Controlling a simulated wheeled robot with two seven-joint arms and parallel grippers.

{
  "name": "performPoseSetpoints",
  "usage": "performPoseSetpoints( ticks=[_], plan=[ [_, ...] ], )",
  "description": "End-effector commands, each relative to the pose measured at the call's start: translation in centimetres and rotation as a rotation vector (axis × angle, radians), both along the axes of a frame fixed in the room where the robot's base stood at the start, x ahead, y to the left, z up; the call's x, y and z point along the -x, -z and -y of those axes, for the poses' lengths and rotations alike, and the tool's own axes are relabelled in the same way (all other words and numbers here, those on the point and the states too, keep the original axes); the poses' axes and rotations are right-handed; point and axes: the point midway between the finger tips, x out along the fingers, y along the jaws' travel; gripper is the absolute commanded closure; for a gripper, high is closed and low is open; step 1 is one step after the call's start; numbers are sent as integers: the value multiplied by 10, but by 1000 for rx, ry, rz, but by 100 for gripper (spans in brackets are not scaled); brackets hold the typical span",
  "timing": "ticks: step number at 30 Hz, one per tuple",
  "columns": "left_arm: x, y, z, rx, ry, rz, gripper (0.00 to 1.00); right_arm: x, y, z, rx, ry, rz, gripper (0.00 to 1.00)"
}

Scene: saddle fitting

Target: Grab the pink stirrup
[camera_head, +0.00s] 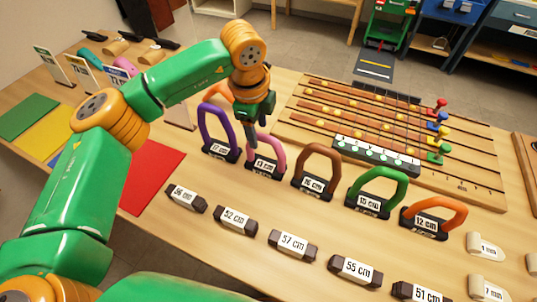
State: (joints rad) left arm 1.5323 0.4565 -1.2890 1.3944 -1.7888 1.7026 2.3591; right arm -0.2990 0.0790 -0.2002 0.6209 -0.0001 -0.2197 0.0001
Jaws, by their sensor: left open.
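The pink stirrup (281,150) stands upright on its dark base, which carries a "13 cm" label, in the row of stirrups on the table. My left gripper (256,138) points down at the pink stirrup's upper left side. It is open. It covers part of the stirrup's loop, and I cannot tell whether the fingers touch it. My right gripper does not show.
A purple stirrup (204,128) stands close on the left and a brown one (336,160) on the right, with green (402,188) and orange (455,209) beyond. Labelled dark blocks (236,219) lie in front. A slotted wooden board (300,112) lies behind.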

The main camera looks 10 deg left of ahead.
Motion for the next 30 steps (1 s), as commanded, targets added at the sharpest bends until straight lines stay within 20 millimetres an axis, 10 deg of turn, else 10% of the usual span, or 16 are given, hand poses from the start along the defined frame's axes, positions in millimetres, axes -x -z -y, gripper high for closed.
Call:
performPoseSetpoints(
  ticks=[15,22,30],
  plan=[
    [-7,53,3,4,5,0,40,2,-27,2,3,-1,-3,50],
    [-7,52,3,4,6,0,99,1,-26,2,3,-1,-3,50],
    [-7,52,3,5,6,-1,100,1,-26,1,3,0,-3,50]
  ],
)
